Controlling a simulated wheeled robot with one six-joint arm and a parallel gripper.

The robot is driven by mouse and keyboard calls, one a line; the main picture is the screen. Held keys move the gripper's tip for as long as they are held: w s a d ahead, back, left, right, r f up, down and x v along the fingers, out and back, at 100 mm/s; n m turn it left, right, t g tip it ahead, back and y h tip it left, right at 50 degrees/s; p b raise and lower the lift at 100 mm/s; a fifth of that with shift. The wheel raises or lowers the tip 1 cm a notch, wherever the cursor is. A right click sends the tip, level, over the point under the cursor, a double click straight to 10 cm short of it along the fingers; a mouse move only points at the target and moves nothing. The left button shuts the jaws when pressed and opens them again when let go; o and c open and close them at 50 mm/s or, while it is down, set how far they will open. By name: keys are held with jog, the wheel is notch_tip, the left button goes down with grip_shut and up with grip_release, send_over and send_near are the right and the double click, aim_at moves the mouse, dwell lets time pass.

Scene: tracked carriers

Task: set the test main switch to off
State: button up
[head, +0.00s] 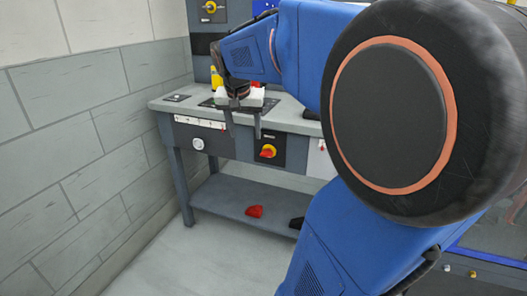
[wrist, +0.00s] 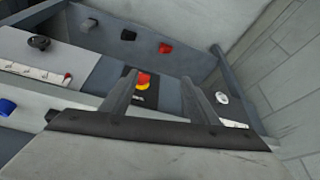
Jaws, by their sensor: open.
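A rotary switch with a red handle on a yellow base (head: 267,151) sits on a black plate on the bench's front panel. I cannot read its label or tell its setting for sure. It also shows in the wrist view (wrist: 143,81), close beside one finger. My gripper (head: 243,130) is open and empty in front of the bench, fingers down, left of the front switch. In the wrist view my gripper (wrist: 160,84) has its fingers apart.
The grey bench (head: 290,122) has a white round knob (head: 198,144) on its front, left of the switch. A red object (head: 254,211) and a black object (head: 297,222) lie on the lower shelf. A grey block wall (head: 70,130) stands at left. My arm hides the right side.

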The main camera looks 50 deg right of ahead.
jog(key=w+d+r+m, duration=0.1)
jog(key=w+d+m, duration=0.1)
jog(key=d, duration=0.5)
send_near(266, 154)
jog(key=shift+m+g+h, duration=0.3)
jog(key=shift+g, duration=0.1)
jog(key=x, duration=0.7)
jog(key=shift+w+a+f, duration=0.15)
jog(key=shift+w+a, duration=0.1)
jog(key=shift+w, duration=0.05)
jog(key=shift+c, duration=0.6)
jog(key=c, duration=0.9)
